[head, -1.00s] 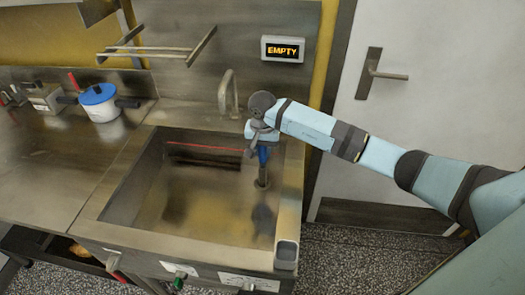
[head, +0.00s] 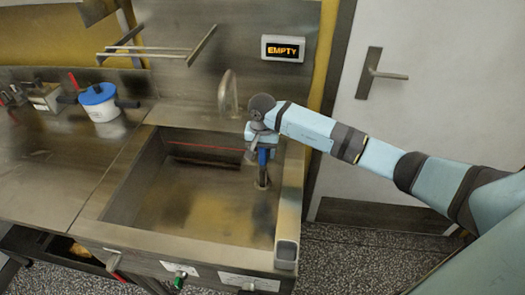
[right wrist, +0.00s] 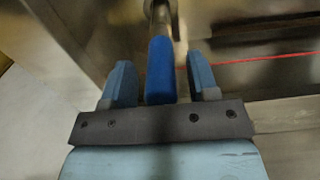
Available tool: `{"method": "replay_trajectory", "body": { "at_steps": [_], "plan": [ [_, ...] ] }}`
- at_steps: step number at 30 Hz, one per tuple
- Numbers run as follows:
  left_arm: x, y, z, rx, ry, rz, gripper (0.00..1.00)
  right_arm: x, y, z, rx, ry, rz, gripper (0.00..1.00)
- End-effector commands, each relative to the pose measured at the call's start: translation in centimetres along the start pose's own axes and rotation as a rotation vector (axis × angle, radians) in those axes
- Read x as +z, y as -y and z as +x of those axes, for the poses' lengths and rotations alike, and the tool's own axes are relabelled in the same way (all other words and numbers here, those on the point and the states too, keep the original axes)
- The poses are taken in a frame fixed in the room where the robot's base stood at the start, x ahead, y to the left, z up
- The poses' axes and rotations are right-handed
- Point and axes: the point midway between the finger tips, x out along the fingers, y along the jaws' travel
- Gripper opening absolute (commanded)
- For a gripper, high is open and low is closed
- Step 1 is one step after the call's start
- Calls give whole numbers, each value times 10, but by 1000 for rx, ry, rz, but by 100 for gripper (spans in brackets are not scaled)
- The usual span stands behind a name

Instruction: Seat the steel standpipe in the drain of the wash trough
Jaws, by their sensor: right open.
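The standpipe has a blue grip sleeve (head: 264,156) over a steel lower end (head: 262,179). It stands upright at the right side of the wash trough (head: 150,190), its lower end at the drain; how deep it sits I cannot tell. My right gripper (head: 262,142) is above it, pointing down. In the right wrist view my right gripper (right wrist: 160,70) is open, a finger on each side of the blue sleeve (right wrist: 161,70), with visible gaps. The steel end (right wrist: 162,20) runs on to a ring at the top edge. My left gripper is out of view.
A tap (head: 229,92) rises behind the trough, and a display (head: 283,49) reads EMPTY. A red line (head: 205,147) runs along the trough's back wall. A blue-lidded pot (head: 98,103) stands on the left counter.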

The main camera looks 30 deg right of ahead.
Motion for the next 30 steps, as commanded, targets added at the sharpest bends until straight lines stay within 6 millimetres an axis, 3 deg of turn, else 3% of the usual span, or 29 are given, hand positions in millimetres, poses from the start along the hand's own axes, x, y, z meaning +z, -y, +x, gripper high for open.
{"method": "replay_trajectory", "body": {
  "at_steps": [9,15,21,30],
  "plan": [
    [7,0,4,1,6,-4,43,-2,0,-67,-2,-7,-1,54],
    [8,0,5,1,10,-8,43,-1,0,-101,-2,-5,0,54],
    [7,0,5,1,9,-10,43,-1,0,-115,0,-3,0,54],
    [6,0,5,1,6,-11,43,0,0,-116,0,-2,0,54]
  ]
}}
